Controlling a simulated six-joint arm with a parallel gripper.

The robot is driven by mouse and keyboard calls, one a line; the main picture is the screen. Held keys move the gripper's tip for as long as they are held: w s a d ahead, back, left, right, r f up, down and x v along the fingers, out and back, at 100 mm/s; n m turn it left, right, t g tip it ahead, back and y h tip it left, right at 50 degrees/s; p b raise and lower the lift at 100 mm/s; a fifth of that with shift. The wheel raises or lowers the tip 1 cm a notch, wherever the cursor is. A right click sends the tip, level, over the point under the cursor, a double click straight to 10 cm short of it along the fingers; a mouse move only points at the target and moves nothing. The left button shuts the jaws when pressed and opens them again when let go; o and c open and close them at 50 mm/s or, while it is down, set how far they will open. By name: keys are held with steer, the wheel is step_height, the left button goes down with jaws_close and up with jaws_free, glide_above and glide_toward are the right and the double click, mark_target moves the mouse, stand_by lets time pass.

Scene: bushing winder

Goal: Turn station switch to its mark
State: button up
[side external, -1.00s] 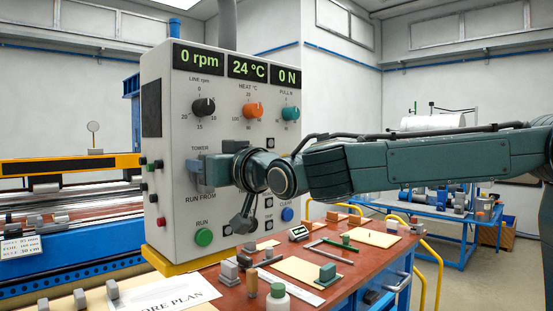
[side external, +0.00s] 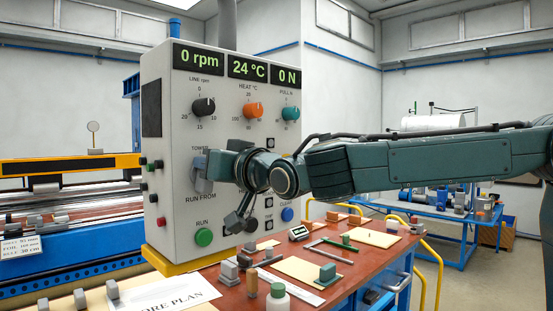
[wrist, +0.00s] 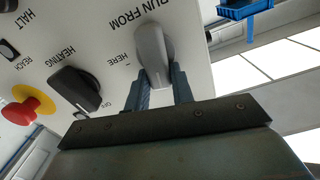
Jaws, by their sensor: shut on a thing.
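The station switch is a light grey knob (wrist: 152,52) on the white control panel (side external: 172,225). In the wrist view it lies between the HERE and RUN FROM lettering. My gripper (wrist: 160,82) is shut on the knob, with one blue-grey finger on each side of its lower end. In the side view my gripper (side external: 213,164) is at the panel's face, between the TOWER and RUN FROM labels, and hides part of the switch. I cannot make out the mark.
In the wrist view a black HEATING knob (wrist: 75,88) and a red stop button (wrist: 28,106) are beside the switch. A green RUN button (side external: 203,237) is below my gripper in the side view. The red-brown bench (side external: 345,275) holds several small blocks.

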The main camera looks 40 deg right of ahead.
steer(key=shift+d+f+m, duration=0.3)
steer(key=shift+f+m, duration=0.05)
steer(key=shift+m, duration=2.3)
steer(key=shift+d+f+m, duration=0.25)
steer(key=shift+f+m, duration=0.15)
steer(key=shift+m, duration=2.2)
steer(key=shift+d+f+m, duration=0.3)
steer(key=shift+f+m, duration=0.05)
steer(key=shift+m, duration=2.3)
steer(key=o, duration=1)
steer(key=shift+s, duration=6.9)
